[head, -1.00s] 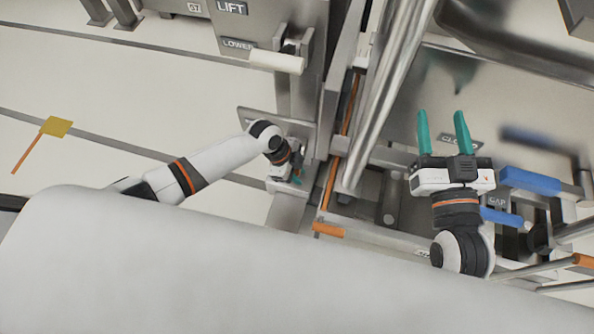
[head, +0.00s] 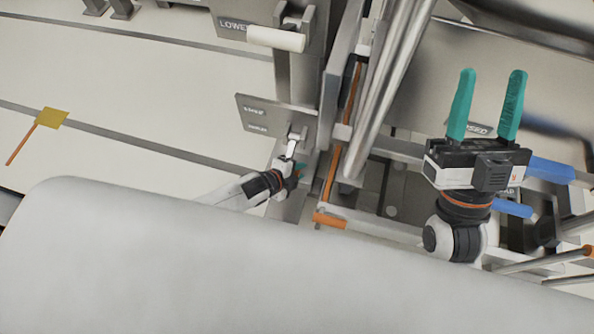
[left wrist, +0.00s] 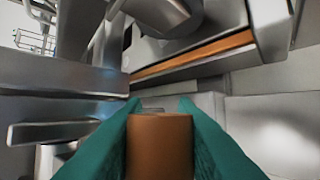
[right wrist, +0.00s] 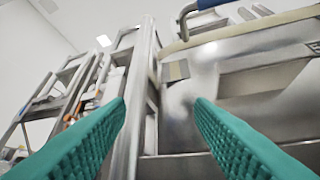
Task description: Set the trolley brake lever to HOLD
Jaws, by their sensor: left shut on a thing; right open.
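A grey label plate (head: 262,118) sits left of the column in the head view. It bears two small labels, too blurred to read surely. A short pale metal lever (head: 294,143) sticks out at the plate's lower right and runs down towards my left gripper (head: 298,171). In the left wrist view, the teal fingers are shut on an orange-brown grip (left wrist: 160,145). The lever's lower end is hidden by the gripper in the head view. My right gripper (head: 492,73) is open and empty, raised at the right; its spread fingers also show in the right wrist view.
A white roller-like handle (head: 276,39) sits by the LOWER label above the plate. A thick metal tube (head: 393,90) and an orange strip run right of the column. An orange end piece (head: 329,220) is below. Blue handles (head: 550,170) are near my right arm.

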